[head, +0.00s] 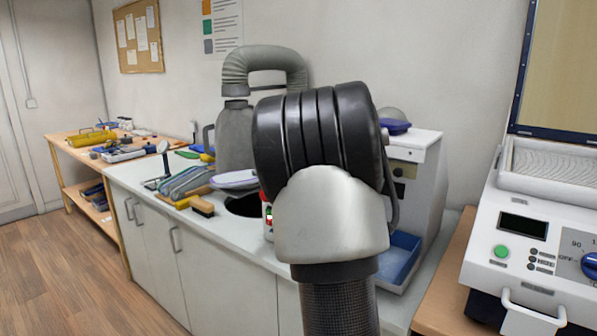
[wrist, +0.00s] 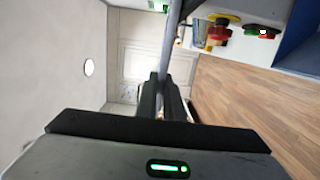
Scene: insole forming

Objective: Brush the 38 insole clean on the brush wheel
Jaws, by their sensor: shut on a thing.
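My gripper (wrist: 161,88) shows in the wrist view, shut on a thin grey piece (wrist: 172,42) seen nearly edge-on, which looks like the insole. It stretches from the fingertips to the top edge of that view. No size mark can be read on it. In the head view my arm's dark and pale wrist links fill the middle and hide the gripper. A pale oval piece (head: 235,179) shows just left of the arm, above a dark opening in the counter; I cannot tell whether it is held. I cannot make out the brush wheel; it may be behind my arm.
Several insoles (head: 185,180) and a brush (head: 202,207) lie left. A white cabinet (head: 425,180) and blue tray (head: 401,257) are right of my arm. Red and yellow knobs (wrist: 222,19) show in the wrist view.

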